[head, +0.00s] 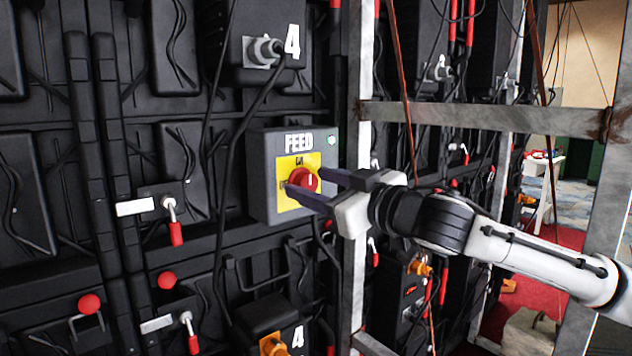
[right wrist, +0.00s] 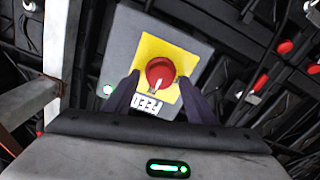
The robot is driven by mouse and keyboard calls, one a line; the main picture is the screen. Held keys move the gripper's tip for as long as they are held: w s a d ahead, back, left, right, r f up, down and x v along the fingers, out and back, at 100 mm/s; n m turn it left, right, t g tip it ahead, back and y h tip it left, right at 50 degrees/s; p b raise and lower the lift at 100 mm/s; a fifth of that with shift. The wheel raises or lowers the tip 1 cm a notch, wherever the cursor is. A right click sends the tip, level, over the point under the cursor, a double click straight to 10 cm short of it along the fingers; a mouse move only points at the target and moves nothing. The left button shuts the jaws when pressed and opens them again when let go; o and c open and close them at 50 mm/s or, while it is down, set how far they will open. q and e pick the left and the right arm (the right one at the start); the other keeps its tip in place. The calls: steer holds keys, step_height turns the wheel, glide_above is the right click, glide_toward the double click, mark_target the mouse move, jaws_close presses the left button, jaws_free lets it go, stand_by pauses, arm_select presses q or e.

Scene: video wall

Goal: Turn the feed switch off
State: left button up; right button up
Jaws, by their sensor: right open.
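The feed switch is a red rotary knob (head: 303,181) on a yellow plate (head: 291,203), set on a grey box (head: 262,190) labelled FEED. A small green light (head: 331,140) glows at the box's upper right. My right gripper (head: 308,186) is open, with its dark fingers reaching in from the right at the knob. In the right wrist view the knob (right wrist: 160,73) shows between the two fingertips (right wrist: 160,85), a finger on each side. I cannot tell whether the fingers touch it. A white mark shows on the knob. My left gripper is not in view.
Black video wall panels with hanging cables surround the box. A grey metal upright (head: 355,100) and crossbar (head: 480,116) stand close to my right arm. Red-handled levers (head: 175,232) lie at the lower left. Open floor shows at the far right.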

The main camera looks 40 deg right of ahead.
steer(key=c, duration=1)
steer(key=shift+c, duration=0.2)
